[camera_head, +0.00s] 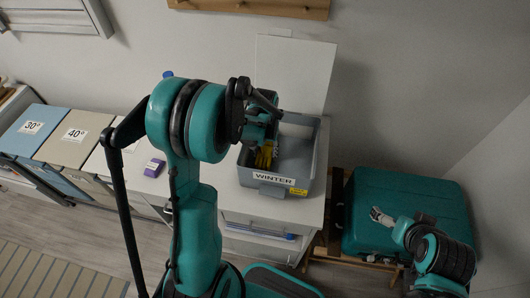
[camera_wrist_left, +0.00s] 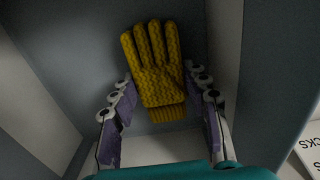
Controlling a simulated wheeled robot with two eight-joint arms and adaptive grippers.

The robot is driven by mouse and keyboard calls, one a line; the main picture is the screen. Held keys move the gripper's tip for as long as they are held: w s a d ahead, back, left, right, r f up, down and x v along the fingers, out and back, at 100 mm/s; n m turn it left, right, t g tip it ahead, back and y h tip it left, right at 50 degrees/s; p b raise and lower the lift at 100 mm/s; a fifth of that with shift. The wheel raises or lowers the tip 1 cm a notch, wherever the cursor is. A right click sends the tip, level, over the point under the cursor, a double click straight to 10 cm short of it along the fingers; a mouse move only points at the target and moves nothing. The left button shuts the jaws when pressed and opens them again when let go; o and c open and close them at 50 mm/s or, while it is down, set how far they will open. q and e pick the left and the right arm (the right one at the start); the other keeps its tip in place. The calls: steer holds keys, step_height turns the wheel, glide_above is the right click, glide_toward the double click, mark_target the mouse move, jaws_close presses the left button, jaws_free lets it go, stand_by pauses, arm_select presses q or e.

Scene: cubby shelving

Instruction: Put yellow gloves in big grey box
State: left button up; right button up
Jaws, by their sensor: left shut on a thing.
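The big grey box (camera_head: 309,165), marked WINTER, stands open on the white cabinet top in the head view. My left gripper (camera_head: 266,146) is at the left part of its opening. The gripper is shut on a yellow knitted glove (camera_wrist_left: 157,62), which also shows as a small yellow patch in the head view (camera_head: 265,157). In the left wrist view the glove lies between the two fingers of the left gripper (camera_wrist_left: 160,76), fingers pointing up, with grey box walls around it. A second glove cannot be made out. My right gripper (camera_head: 378,214) is over the teal suitcase; its jaw gap is too small to judge.
A purple item (camera_head: 154,168) lies on the white cabinet top (camera_head: 228,203), left of the box. A white panel (camera_head: 310,62) stands behind the box. The teal suitcase (camera_head: 365,190) is at the right. Bins marked 30° (camera_head: 28,138) and 40° (camera_head: 66,151) are at the left.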

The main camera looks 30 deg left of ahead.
arm_select(q)
steer(key=shift+f, duration=0.2)
steer(key=o, duration=1.2)
steer(key=shift+c, duration=0.2)
steer(key=shift+r, duration=0.15)
